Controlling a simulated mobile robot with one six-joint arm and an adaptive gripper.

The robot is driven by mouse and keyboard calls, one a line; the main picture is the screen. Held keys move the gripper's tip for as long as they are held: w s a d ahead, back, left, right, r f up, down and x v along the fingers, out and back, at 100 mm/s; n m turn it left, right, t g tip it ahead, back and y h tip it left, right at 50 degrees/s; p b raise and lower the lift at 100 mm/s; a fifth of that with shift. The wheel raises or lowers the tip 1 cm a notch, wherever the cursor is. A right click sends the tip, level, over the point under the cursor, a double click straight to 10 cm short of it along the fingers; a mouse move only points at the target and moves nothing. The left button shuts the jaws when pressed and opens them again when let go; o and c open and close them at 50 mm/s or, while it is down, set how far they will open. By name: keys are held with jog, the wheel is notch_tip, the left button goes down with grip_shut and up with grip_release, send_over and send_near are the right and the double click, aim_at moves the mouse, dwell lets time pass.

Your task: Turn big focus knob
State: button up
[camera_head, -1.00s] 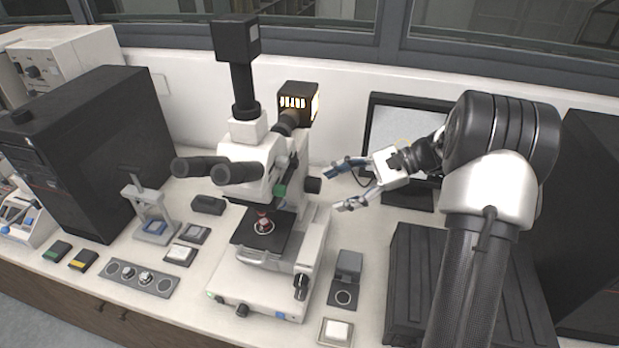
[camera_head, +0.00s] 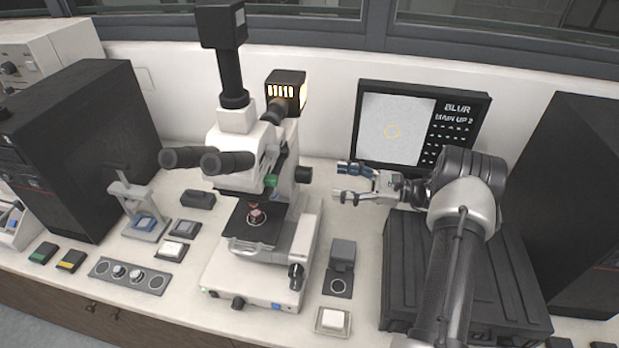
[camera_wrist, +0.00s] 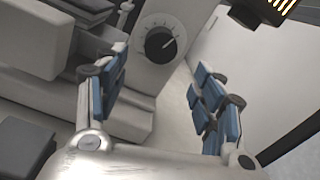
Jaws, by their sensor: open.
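The white microscope (camera_head: 285,235) stands on the bench. A black round knob (camera_head: 303,174) sticks out of the right side of its upright. The wrist view shows a black knob (camera_wrist: 160,43) with a white pointer line and a ring of tick marks, seemingly the same one.
A monitor (camera_head: 395,130) behind my gripper reads "BLUR" and "MAIN UP 2". The lit lamp housing (camera_head: 287,90) stands above the knob. A black case (camera_head: 400,285) lies under my arm. A small grey device (camera_head: 342,255) stands right of the base.

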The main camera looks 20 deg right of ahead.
aim_at(311, 177)
jog(key=b+x, duration=0.1)
jog(key=x, duration=0.8)
jog(key=shift+w+a, duration=0.2)
jog(key=shift+a, duration=0.1)
jog(key=c, duration=1)
jog(key=shift+c, duration=0.2)
jog(key=shift+m, duration=0.4)
jog(key=m+p, duration=0.3)
jog(key=m, duration=0.1)
jog(key=shift+m, duration=0.3)
jog(key=m+p, duration=0.2)
jog(key=m, duration=0.4)
jog(key=shift+s, duration=0.15)
jog(key=shift+a+m, duration=0.1)
jog(key=shift+m, duration=0.2)
jog(key=o, duration=1)
